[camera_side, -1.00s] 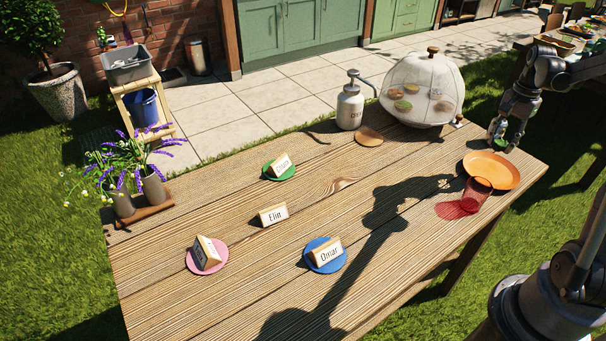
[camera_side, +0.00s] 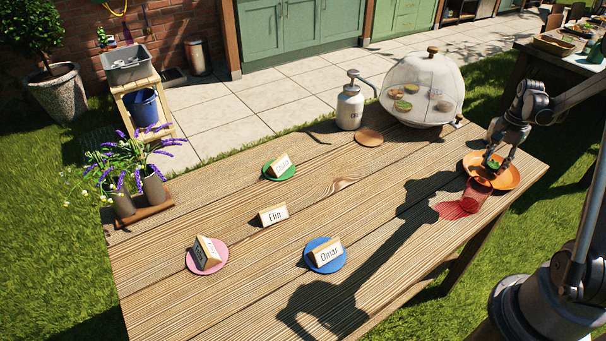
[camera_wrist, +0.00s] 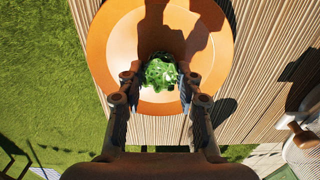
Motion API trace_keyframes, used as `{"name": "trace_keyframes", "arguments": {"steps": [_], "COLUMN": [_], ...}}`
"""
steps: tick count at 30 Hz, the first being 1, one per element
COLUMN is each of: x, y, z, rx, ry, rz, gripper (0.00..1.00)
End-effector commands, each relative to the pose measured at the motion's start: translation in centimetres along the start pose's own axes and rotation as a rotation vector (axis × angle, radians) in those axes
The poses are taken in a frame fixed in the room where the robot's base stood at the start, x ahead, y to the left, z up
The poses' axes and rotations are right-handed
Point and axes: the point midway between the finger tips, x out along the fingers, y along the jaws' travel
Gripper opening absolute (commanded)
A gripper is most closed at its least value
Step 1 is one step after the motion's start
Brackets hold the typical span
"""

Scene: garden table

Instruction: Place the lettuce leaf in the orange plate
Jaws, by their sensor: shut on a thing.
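The orange plate (camera_side: 510,177) lies at the right end of the wooden table, and it fills the upper middle of the wrist view (camera_wrist: 215,45). The green, curly lettuce leaf (camera_wrist: 160,73) shows between my fingertips in the wrist view. My gripper (camera_side: 492,164) is shut on the leaf, with the leaf (camera_side: 493,164) over the plate's inner area. The wrist view shows both fingers of my gripper (camera_wrist: 160,80) at the leaf's sides. I cannot tell whether the leaf touches the plate.
A red glass (camera_side: 475,194) stands close in front of the plate. A mesh food dome (camera_side: 430,85), a pump bottle (camera_side: 350,107) and a wooden coaster (camera_side: 368,137) are behind, to the left. Name cards on coloured coasters, such as the blue one (camera_side: 325,266), stand farther left.

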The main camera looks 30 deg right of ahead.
Motion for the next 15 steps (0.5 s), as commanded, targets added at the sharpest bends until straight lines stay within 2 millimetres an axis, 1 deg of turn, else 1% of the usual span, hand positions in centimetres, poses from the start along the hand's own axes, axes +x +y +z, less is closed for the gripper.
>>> {"name": "trace_keyframes", "arguments": {"steps": [8,9,10,11,15], "x": [0.31,0.28,0.27,0.27,0.26], "y": [0.0,0.01,0.01,0.01,0.01], "z": [0.0,0.01,0.01,0.01,0.01], "rx": [0.0,0.0,0.0,0.0,0.0], "ry": [0.0,0.0,0.0,0.0,0.0], "rz": [0.0,0.0,0.0,0.0,0.0], "gripper": [0.22,0.44,0.52,0.58,0.58]}}
